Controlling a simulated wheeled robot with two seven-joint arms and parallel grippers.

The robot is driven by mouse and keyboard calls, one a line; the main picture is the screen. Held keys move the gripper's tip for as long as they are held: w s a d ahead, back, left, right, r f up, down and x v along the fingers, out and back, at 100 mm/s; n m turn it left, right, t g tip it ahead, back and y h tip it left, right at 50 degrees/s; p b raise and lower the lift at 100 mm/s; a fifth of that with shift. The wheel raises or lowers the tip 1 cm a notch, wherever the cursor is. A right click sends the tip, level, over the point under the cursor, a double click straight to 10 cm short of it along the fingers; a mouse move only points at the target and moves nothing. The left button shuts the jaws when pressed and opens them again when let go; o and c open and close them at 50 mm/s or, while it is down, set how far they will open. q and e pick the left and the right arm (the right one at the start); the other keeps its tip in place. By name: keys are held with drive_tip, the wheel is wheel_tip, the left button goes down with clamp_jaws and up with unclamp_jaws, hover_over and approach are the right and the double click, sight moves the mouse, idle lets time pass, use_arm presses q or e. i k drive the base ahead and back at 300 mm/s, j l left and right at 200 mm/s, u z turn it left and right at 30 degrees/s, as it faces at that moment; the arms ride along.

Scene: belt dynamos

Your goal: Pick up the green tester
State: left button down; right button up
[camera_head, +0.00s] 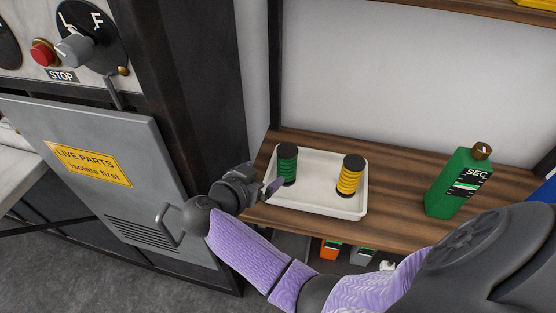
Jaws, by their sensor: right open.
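The green tester (459,184) is a green box with a brown knob on top and a black and white face marked SEC. It stands upright on the wooden shelf (405,205), right of the white tray. My right gripper (273,188) is at the left end of the tray, well left of the tester, and is open with nothing seen in it. My right forearm crosses in front of the shelf. My left gripper does not show.
The white tray (325,208) holds a green coil (287,168) close to my right gripper and a yellow coil (349,178). A grey cabinet (90,175) with a handle stands at left. Orange and grey items (330,249) sit below the shelf.

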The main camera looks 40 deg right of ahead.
sight(462, 176)
drive_tip(key=z, duration=2.6)
